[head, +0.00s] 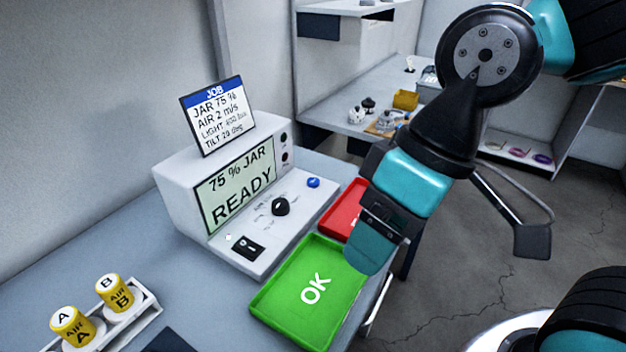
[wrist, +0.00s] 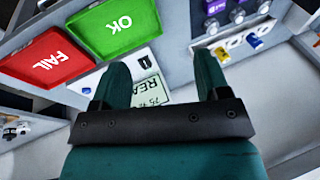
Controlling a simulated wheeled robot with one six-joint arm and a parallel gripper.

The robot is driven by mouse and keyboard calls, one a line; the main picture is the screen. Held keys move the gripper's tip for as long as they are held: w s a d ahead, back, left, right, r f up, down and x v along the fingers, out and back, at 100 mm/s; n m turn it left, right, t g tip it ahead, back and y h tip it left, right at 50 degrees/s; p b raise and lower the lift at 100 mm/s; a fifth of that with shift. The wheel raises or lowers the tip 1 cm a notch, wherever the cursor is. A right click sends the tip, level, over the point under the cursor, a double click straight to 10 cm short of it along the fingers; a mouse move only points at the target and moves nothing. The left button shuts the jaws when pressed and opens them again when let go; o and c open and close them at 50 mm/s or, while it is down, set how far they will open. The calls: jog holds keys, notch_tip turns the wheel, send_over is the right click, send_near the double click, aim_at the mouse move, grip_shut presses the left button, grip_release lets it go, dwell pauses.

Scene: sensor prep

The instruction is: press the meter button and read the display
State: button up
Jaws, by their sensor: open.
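The meter (head: 180,185) is a white box with a sloped front on the bench. Its display (head: 236,185) reads "75 % JAR" and "READY". A small blue button (head: 313,182), a black knob (head: 280,206) and a black rocker switch (head: 247,248) are on its panel. My gripper (head: 370,262) is right of the meter, above the trays, apart from the panel. In the wrist view my gripper (wrist: 162,75) is open and empty, with part of the display (wrist: 150,88) showing between its fingers.
A job card (head: 217,115) stands on the meter and lists jar 75 %. A green OK tray (head: 285,300) lies in front of the meter, with a red tray (head: 340,212) behind it, partly hidden. Yellow jars A (head: 72,325) and B (head: 114,292) stand in a white rack.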

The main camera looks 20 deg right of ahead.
grip_shut()
dwell(1.6)
